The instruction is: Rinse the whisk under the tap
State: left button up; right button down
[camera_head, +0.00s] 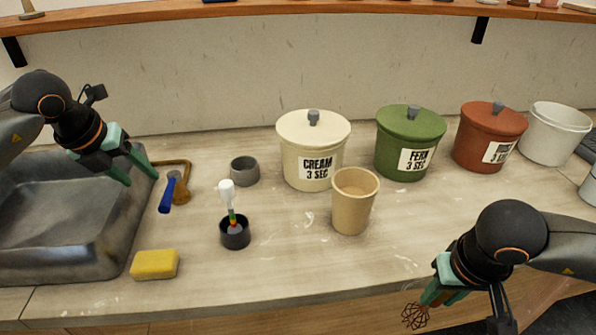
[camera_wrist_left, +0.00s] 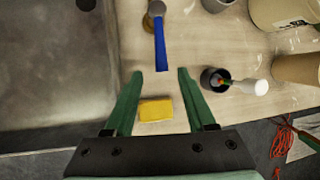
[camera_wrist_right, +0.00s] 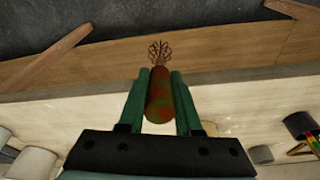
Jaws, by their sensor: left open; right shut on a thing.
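The whisk (camera_head: 415,315) has dark reddish wires and, in the right wrist view, a mottled red-green handle (camera_wrist_right: 158,98). My right gripper (camera_head: 437,290) is shut on that handle, low at the counter's front edge, with the wires pointing away from the fingers. The tap has a brass-coloured spout (camera_head: 176,162) beside the grey sink (camera_head: 60,215) and a blue lever (camera_head: 167,195). The lever also shows in the left wrist view (camera_wrist_left: 160,45). My left gripper (camera_head: 142,172) is open and empty above the sink's right rim, left of the lever.
A yellow sponge (camera_head: 154,264) lies at the sink's front right. A dark cup with a white-topped tool (camera_head: 235,235), a grey cup (camera_head: 245,171) and a tan cup (camera_head: 354,202) stand mid-counter. Cream (camera_head: 306,168), green (camera_head: 403,158) and red-brown (camera_head: 483,151) lidded pots line the back.

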aim_at(165, 197)
pick_arm(q)
jog(key=x, duration=0.9)
jog(key=shift+f, duration=0.25)
jog(key=shift+c, duration=0.3)
grip_shut()
dwell(0.6)
